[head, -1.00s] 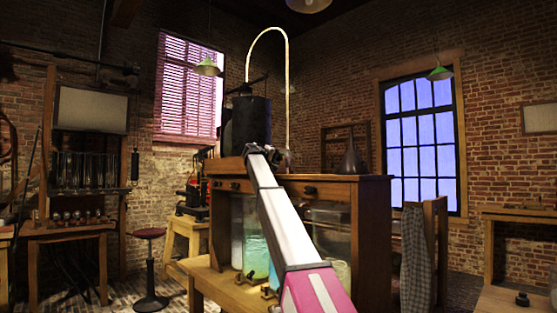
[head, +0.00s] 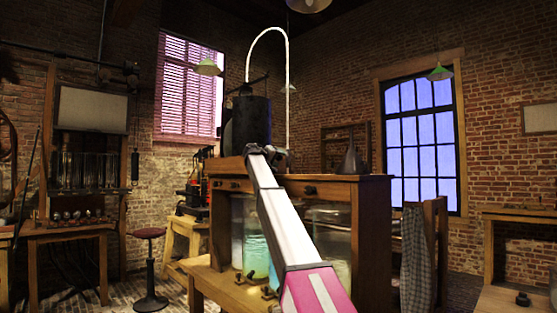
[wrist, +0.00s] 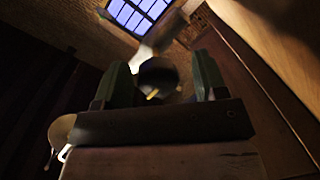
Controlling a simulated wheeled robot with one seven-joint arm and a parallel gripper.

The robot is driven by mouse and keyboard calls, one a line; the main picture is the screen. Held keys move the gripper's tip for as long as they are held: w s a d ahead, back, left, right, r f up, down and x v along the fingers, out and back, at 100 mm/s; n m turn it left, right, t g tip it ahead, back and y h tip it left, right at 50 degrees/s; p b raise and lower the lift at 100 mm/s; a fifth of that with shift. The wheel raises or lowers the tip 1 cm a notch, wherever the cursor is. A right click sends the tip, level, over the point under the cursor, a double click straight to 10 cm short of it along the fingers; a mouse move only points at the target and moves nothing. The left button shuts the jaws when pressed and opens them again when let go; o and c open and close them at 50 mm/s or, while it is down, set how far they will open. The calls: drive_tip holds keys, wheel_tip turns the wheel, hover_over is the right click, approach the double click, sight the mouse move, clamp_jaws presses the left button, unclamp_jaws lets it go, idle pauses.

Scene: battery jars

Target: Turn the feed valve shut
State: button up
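In the head view my arm reaches up to the top of the wooden cabinet (head: 345,192), beside a dark cylindrical tank (head: 250,122). My gripper (head: 277,156) is small there, just right of the tank's base. In the wrist view my gripper (wrist: 160,82) has its two green-sided fingers apart. A dark rounded thing with a small brass-coloured tip (wrist: 157,79) shows between them, with gaps at both sides. It may be the feed valve's handle; I cannot tell for sure. The valve is not clearly seen in the head view, where my arm's end covers that spot.
A thin pale pipe (head: 288,90) arches up from the tank and down near my gripper. A dark conical funnel (head: 352,158) stands on the cabinet top to the right. Glass jars (head: 256,250) with greenish liquid stand in the cabinet below.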

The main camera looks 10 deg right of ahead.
drive_tip(key=shift+r, duration=0.15)
drive_tip(key=f+v, duration=0.1)
drive_tip(key=v, duration=0.9)
drive_tip(key=shift+s+a+r, duration=0.25)
drive_tip(key=shift+r, duration=0.2)
